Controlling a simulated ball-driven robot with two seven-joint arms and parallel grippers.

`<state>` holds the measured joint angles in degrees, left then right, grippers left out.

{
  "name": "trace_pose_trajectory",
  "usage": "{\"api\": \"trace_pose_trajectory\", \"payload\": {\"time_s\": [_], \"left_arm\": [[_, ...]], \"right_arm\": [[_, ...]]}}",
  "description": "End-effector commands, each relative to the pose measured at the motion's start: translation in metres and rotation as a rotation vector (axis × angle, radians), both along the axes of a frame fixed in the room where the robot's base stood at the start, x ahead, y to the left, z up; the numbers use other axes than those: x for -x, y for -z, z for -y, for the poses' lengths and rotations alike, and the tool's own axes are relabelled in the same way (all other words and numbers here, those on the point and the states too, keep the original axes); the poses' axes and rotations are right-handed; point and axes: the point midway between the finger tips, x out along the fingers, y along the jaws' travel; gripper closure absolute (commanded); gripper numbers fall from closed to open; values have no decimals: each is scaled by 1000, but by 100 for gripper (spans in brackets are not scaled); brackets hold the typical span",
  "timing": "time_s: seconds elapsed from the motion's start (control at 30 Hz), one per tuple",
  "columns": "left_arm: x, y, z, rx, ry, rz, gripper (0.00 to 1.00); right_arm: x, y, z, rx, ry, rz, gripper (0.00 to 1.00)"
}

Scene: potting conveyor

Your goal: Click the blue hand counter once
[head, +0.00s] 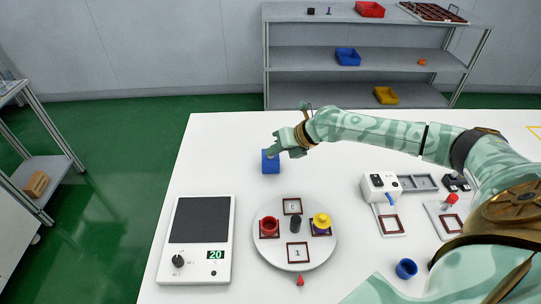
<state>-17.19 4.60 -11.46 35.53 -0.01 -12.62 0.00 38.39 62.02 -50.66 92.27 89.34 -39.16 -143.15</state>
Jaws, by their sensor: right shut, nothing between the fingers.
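The blue hand counter (271,166) is a small blue block standing on the white table, near its far left part. My right gripper (276,153) is shut and empty, with its fingertips at the top of the counter. The gripper hides part of the counter's top. I cannot tell whether the fingertips touch it or hover just above it. My left gripper is not in view.
A round turntable (268,253) with red and yellow pieces stands nearer to me. A white device (380,187), a blue cup (405,268) and a grey tray (417,183) are at the right. Shelves (310,59) stand behind the table.

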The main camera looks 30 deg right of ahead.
Motion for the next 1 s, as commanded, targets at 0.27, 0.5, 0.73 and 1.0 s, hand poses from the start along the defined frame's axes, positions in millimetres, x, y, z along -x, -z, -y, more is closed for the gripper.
{"api": "trace_pose_trajectory", "payload": {"time_s": [0.27,0.5,0.73,1.0], "left_arm": [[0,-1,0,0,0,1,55],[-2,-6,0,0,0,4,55],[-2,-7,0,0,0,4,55],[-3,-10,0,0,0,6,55]], "right_arm": [[1,-1,0,1,-1,-2,100],[1,-14,0,1,-1,-1,100],[1,-16,0,1,0,-1,100],[0,-21,0,0,0,0,100]]}}
